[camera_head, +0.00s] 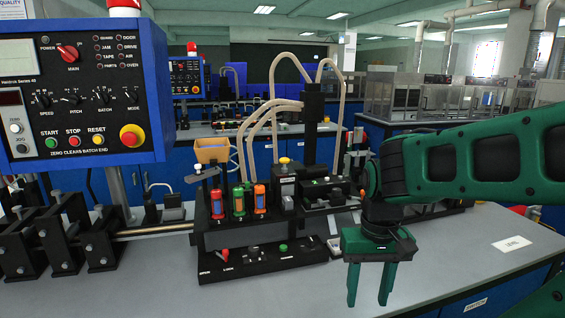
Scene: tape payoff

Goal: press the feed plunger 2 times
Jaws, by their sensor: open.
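The black feed machine (262,230) stands on the grey bench in the middle of the view. A yellow knob (284,160) tops a black block at its upper middle. A small green knob (283,247) and a red-tipped lever (225,255) sit on its low front plate. Labels there are too small to read, so I cannot tell which part is the feed plunger. My gripper (368,300) is to the right of the machine and nearer to me. Its two green fingers point down, apart, with nothing between them.
A blue control panel (80,90) with knobs and a red stop button stands at the left. Black roller stands (50,240) and a rod are at the left of the bench (150,290). Pale hoses (262,112) arch above the machine. The front of the bench is clear.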

